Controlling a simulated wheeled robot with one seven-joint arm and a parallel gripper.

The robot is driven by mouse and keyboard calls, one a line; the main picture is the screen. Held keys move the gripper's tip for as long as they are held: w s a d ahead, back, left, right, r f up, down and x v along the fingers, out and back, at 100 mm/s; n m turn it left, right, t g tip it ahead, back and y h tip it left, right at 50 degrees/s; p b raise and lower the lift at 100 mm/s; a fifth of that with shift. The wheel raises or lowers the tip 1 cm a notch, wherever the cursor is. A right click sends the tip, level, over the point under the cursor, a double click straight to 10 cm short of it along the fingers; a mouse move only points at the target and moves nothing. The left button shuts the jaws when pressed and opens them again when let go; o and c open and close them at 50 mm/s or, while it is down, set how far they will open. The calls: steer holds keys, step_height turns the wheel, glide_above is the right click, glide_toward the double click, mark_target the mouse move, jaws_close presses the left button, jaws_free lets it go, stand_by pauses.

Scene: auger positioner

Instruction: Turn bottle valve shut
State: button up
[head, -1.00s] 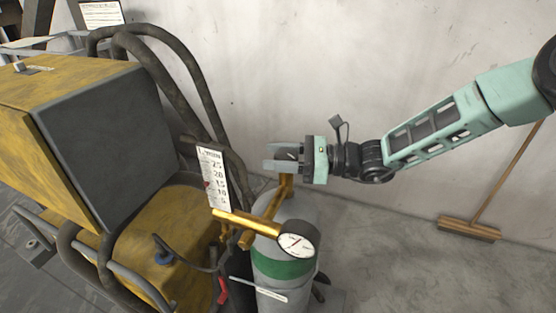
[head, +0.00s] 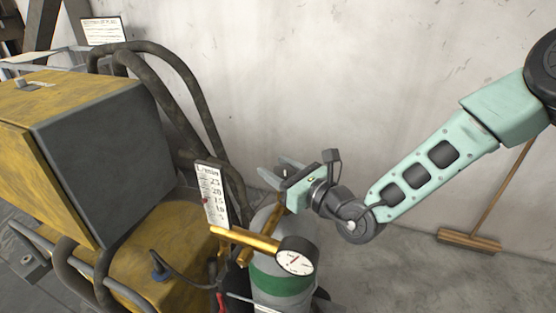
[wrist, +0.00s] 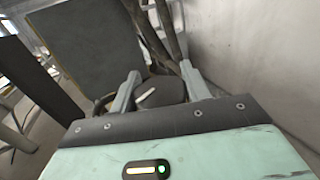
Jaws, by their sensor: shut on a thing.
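The gas bottle (head: 283,283) is a grey cylinder with a green band, standing at the middle bottom of the head view. A brass regulator (head: 247,240) with a round dial gauge (head: 296,263) sits at its top. My gripper (head: 276,172) is above the bottle top, its fingers tilted toward the upper left. In the wrist view, a dark round valve knob (wrist: 160,92) with a pale mark lies between the two fingers (wrist: 160,84), and my gripper is shut on it. In the head view, the fingers and gripper body mostly hide the knob.
A yellow machine with a dark front panel (head: 105,155) fills the left. Thick black hoses (head: 180,85) arch behind it. A white flow scale (head: 213,196) stands left of the gripper. A pale wall is behind, and a broom (head: 469,241) leans at the right.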

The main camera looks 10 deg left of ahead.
mark_target(281, 166)
steer(key=shift+w+r+m+t+h+p, duration=0.1)
steer(key=shift+r+m+t+h+p, duration=0.35)
steer(key=shift+p, duration=1.75)
steer(key=shift+r+m+t+h+p, duration=0.1)
steer(key=shift+m+t+h+p, duration=0.6)
steer(key=shift+p, duration=1.5)
steer(key=p, duration=0.2)
steer(key=t+p, duration=0.1)
steer(key=p, duration=0.1)
steer(key=shift+w+d+f+m+t+h+p, duration=0.1)
steer(key=shift+w+f+m+t+h+p, duration=0.05)
steer(key=shift+f+m+t+h+p, duration=0.15)
steer(key=o, duration=1)
steer(key=shift+f, duration=0.15)
step_height(281, 166, up, 10)
steer(key=shift+r+p, duration=0.1)
steer(key=shift+p, duration=0.25)
steer(key=shift+d, duration=0.1)
